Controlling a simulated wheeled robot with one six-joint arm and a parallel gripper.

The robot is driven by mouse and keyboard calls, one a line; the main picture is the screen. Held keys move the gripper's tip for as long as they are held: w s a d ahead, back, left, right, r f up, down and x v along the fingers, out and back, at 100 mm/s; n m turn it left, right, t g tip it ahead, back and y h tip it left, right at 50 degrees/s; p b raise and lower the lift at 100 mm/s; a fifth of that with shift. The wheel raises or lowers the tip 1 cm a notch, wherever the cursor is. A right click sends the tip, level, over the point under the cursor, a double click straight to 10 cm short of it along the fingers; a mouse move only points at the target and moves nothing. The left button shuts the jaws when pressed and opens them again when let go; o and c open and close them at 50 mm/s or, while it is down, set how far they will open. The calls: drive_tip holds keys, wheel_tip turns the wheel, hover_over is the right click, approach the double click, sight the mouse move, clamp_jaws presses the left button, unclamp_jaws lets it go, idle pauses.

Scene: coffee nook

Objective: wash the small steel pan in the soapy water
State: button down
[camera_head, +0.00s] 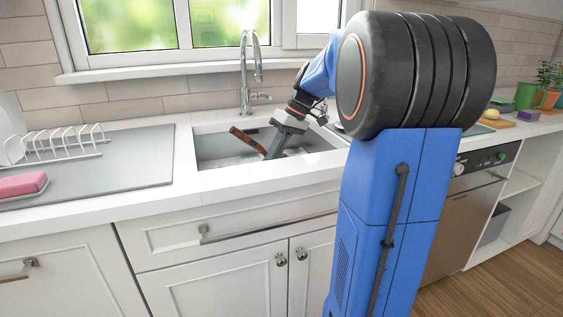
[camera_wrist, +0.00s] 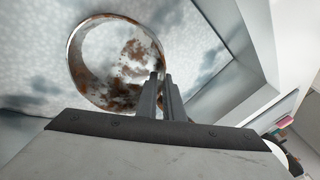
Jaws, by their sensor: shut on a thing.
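The small steel pan (camera_wrist: 92,52) shows in the wrist view as a round, shiny rim around an inside with rusty brown stains. My gripper (camera_wrist: 165,82) is shut on the pan's near right edge. In the head view my gripper (camera_head: 274,154) reaches down into the sink (camera_head: 222,181). A brown strip (camera_head: 246,139) shows to its left there; I cannot tell whether it is part of the pan. The soapy water (camera_wrist: 35,60) looks white and cloudy around the pan. How deep the pan sits in it is unclear.
A tall faucet (camera_head: 246,75) stands behind the sink. Left of it are a grey drain mat (camera_head: 145,160), a white dish rack (camera_head: 62,146) and a pink sponge (camera_head: 22,185). Mugs and plants stand at the far right. My arm covers the counter right of the sink.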

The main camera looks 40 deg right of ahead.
drive_tip(key=shift+w+a, duration=0.15)
drive_tip(key=shift+a, duration=0.4)
drive_tip(key=shift+s+d, duration=0.3)
drive_tip(key=shift+d, duration=0.7)
drive_tip(key=shift+s+d, duration=0.25)
drive_tip(key=shift+d, duration=0.7)
drive_tip(key=shift+r, duration=0.15)
wheel_tip(320, 180, up, 8)
idle(0.9)
wheel_tip(320, 180, up, 15)
idle(1.2)
